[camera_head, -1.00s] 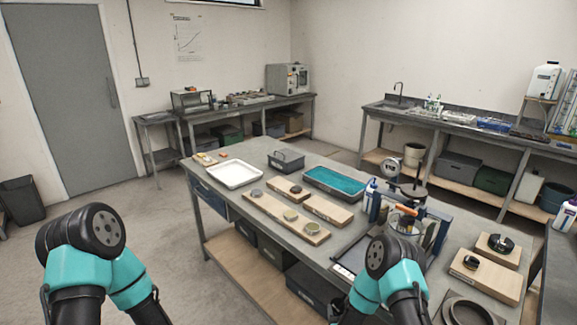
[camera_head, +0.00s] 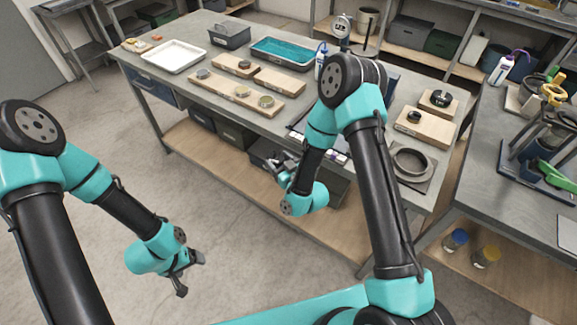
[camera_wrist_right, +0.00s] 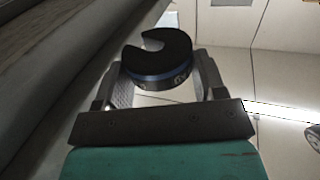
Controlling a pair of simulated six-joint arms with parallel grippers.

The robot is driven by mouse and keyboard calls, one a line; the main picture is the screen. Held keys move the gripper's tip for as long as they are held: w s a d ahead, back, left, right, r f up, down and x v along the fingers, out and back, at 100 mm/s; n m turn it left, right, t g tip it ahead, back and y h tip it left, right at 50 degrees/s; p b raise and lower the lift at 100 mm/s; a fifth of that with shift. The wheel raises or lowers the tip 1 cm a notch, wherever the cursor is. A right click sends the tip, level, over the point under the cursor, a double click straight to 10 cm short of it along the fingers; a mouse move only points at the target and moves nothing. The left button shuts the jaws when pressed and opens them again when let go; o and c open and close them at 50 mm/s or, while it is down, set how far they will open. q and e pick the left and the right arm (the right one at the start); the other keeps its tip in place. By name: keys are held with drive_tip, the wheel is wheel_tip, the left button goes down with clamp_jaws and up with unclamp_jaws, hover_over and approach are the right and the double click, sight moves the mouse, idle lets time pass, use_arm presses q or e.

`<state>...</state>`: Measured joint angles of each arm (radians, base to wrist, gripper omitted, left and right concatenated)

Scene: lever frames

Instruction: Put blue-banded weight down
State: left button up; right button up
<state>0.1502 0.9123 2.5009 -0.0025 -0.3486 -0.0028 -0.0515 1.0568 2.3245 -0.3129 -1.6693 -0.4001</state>
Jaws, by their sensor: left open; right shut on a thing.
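The blue-banded weight (camera_wrist_right: 158,62) is a black slotted disc with a blue stripe around its side, seen in the right wrist view. My right gripper (camera_wrist_right: 158,80) is shut on it, with one finger on each side. In the head view my right gripper (camera_head: 279,171) is in front of the table's near edge, below the tabletop. The weight is too small to make out clearly there. My left gripper (camera_head: 191,274) is open and empty, low over the floor at the lower left.
Wooden boards (camera_head: 225,92) with small discs lie on the grey table (camera_head: 212,104). More boards (camera_head: 432,132) at right hold black weights (camera_head: 441,98). A white tray (camera_head: 173,56) and a teal-lined tray (camera_head: 285,51) stand behind. A grey ring (camera_head: 410,150) lies front right.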

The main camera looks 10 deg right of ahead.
drive_tip(key=s+a+r+n+g+y, duration=0.1)
drive_tip(key=a+r+n+g+y, duration=0.1)
drive_tip(key=a+r, duration=0.5)
wheel_tip(320, 180, up, 2)
drive_tip(key=n+y, duration=0.1)
drive_tip(key=y, duration=0.1)
drive_tip(key=shift+s+r+n+g+y, duration=0.25)
drive_tip(key=shift+s+n+g+y, duration=0.05)
drive_tip(key=shift+s+g+y, duration=0.1)
use_arm(q)
drive_tip(key=shift+c, duration=0.4)
drive_tip(key=w+d+r+m+g+y, duration=0.1)
drive_tip(key=w+d+r+m, duration=0.3)
drive_tip(key=w+d+r, duration=0.4)
drive_tip(key=w+d+r+m+g, duration=0.1)
drive_tip(key=w+d+r+m, duration=0.4)
drive_tip(key=w, duration=0.6)
drive_tip(key=w+d+r+m+y, duration=0.1)
drive_tip(key=w+d+r+m, duration=0.1)
drive_tip(key=d+r, duration=0.4)
drive_tip(key=w+d+r+m+t+y, duration=0.1)
drive_tip(key=d+r, duration=0.6)
drive_tip(key=r, duration=0.9)
drive_tip(key=shift+w+d+m+y, duration=0.25)
drive_tip(key=shift+w+m+y, duration=0.15)
drive_tip(key=shift+w+m, duration=0.1)
